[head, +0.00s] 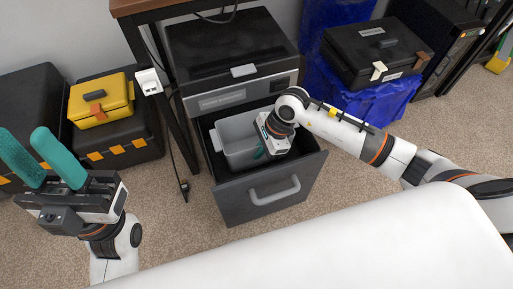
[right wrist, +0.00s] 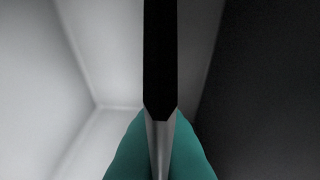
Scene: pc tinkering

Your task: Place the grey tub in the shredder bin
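The grey tub (head: 233,128) is inside the open shredder bin (head: 240,208), a dark pull-out drawer under the shredder (head: 238,98). It sits toward the back left of the drawer; whether its base touches the drawer floor is hidden. My right gripper (head: 261,153) reaches down at the tub's right side. In the right wrist view its teal fingers (right wrist: 160,150) close on the tub's thin wall, with the pale tub interior on the left and dark space on the right. My left gripper (head: 48,157) is raised at the left, its teal fingers apart and empty.
A yellow case (head: 100,98) lies on a black case left of the shredder. A black case (head: 375,50) lies on a blue-covered box at the right. A desk leg and hanging cable (head: 182,165) stand close beside the drawer. A white surface (head: 320,245) fills the foreground.

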